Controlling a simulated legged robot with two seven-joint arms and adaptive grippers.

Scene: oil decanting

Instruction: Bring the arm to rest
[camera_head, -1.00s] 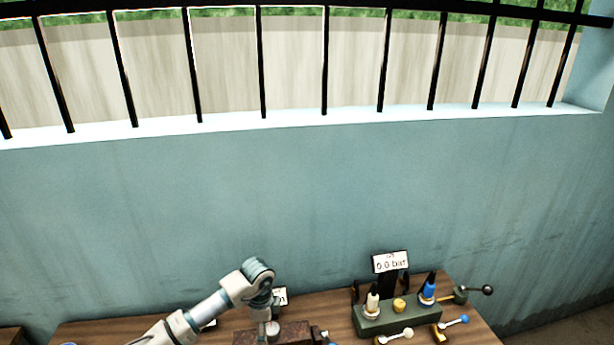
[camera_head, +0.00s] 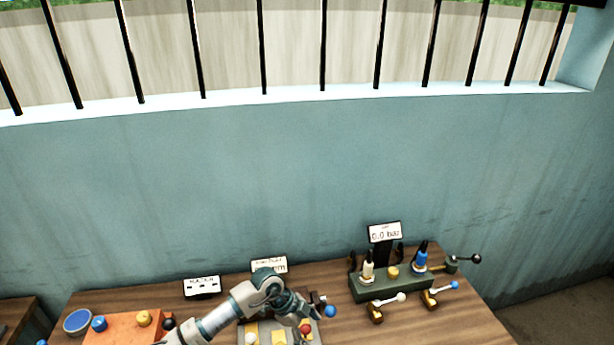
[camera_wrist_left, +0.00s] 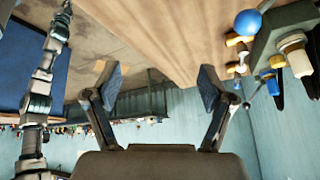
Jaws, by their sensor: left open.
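My left arm (camera_head: 222,317) comes in from the lower left in the head view. It bends at a joint above the table and reaches right, over a grey panel with coloured knobs. I cannot clearly make out its gripper there. In the left wrist view my left gripper (camera_wrist_left: 159,85) is open, with its two fingers wide apart and nothing between them.
On the wooden table (camera_head: 440,322) stand a green valve block (camera_head: 393,287) with bottles and levers, an orange box (camera_head: 125,329) with knobs, a blue round dish (camera_head: 77,321) and small signs. Bare wood lies at the front right. A blue wall (camera_head: 300,170) closes the back.

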